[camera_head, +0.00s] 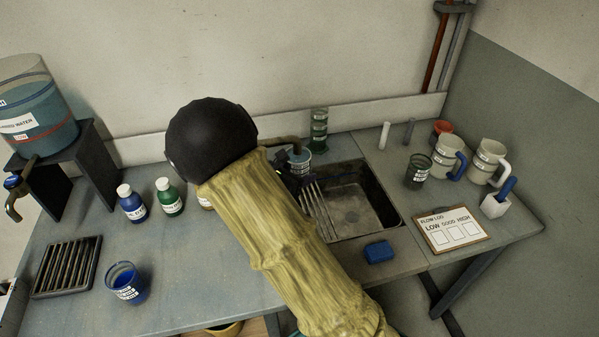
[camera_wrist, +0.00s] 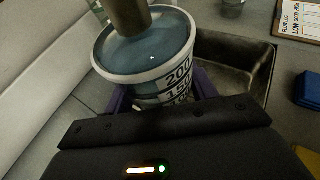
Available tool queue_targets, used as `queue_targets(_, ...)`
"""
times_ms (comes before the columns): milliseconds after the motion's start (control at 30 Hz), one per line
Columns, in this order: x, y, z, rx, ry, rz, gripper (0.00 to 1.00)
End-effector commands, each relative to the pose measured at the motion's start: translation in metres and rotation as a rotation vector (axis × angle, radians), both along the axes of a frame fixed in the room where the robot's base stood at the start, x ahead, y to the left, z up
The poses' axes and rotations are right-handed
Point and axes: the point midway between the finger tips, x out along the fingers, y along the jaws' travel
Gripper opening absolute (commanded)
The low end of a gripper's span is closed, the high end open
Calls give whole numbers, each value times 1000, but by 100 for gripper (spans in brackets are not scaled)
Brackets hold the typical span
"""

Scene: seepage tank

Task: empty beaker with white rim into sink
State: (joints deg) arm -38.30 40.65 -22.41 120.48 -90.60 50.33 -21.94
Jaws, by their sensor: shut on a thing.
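The beaker with a white rim (camera_wrist: 150,62) has black graduation marks and holds blue-grey liquid close to its rim. In the head view the beaker (camera_head: 300,158) shows at the sink's back left, partly behind my arm. My gripper (camera_wrist: 163,92) is shut on it, with a purple finger on each side. The beaker looks roughly upright. A brown tap spout (camera_wrist: 130,14) is over its mouth. The sink (camera_head: 372,208) is a dark, square basin, and in the wrist view it (camera_wrist: 235,62) lies to the beaker's right. The gripper's fingertips are mostly hidden in the head view.
A dark beaker (camera_head: 417,172), several mugs and a clipboard (camera_head: 452,229) stand right of the sink. A blue sponge (camera_head: 379,251) lies in front. At left are bottles (camera_head: 131,204), a blue-filled beaker (camera_head: 127,284), a slotted rack (camera_head: 66,267) and a water tank (camera_head: 38,104).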

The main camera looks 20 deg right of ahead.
Motion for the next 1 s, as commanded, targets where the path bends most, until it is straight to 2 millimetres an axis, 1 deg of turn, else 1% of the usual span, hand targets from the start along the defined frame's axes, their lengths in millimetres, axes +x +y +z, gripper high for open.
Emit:
queue_targets(167, -6, 1, -1, 3, -2, -32, 19)
queue_targets(400, -22, 2, -9, 9, -7, -110, 19)
queue_targets(1000, -37, 3, 1, -9, -22, -103, 19)
